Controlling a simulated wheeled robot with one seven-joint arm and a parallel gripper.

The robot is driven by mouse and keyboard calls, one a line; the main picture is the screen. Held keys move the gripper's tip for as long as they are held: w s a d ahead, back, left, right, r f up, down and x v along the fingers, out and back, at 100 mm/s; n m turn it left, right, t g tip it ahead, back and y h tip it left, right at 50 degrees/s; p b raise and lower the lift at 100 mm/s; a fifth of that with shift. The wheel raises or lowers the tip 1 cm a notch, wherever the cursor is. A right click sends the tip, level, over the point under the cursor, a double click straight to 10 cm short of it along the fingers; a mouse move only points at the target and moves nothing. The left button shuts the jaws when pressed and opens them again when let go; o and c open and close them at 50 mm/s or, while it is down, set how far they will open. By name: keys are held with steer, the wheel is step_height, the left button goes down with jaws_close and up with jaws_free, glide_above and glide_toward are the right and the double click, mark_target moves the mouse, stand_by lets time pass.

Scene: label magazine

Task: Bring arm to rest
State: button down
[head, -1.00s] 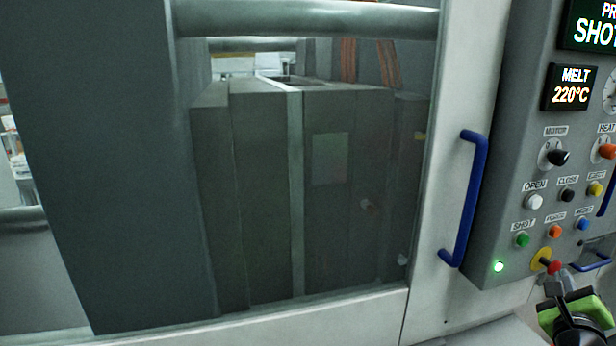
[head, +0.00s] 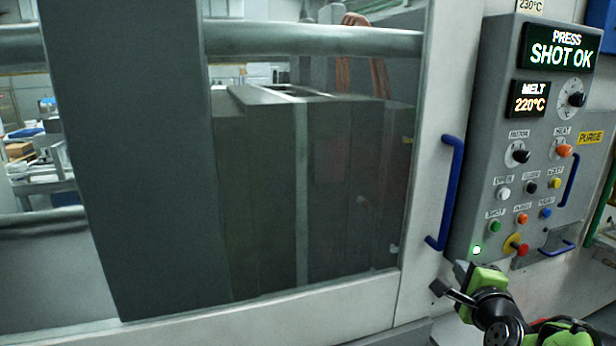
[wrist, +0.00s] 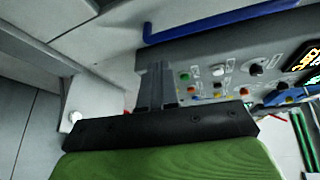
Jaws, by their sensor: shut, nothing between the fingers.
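My gripper (head: 462,271) is at the lower right of the head view, on my green and black arm (head: 492,310). It appears just below the lower left corner of the grey control panel (head: 500,130). In the wrist view the two grey fingers (wrist: 157,72) are together with nothing between them. They stand out from a black bar above a green housing. The panel also shows tilted behind them in the wrist view (wrist: 225,55). I cannot tell the exact gap between fingertips and panel.
The machine's window door with a blue handle (head: 452,190) stands left of the panel. Dark mould blocks (head: 260,200) show behind the glass. The panel has several buttons, a red knob (head: 522,249) and a screen reading SHOT OK (head: 562,55).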

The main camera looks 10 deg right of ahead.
steer(key=s+a+r+n+g+y+p, duration=0.2)
steer(key=s+a+n+g+y+p, duration=0.15)
steer(key=a+n, duration=0.6)
steer(key=s+a+r+n+g+y+p, duration=0.2)
steer(key=s+a+n+p, duration=0.3)
steer(key=a, duration=0.7)
steer(key=s+a+n+g, duration=0.4)
steer(key=s+n, duration=0.5)
steer(key=s, duration=0.4)
steer(key=shift+a+f, duration=0.25)
steer(key=shift+f, duration=0.05)
steer(key=shift+n, duration=0.25)
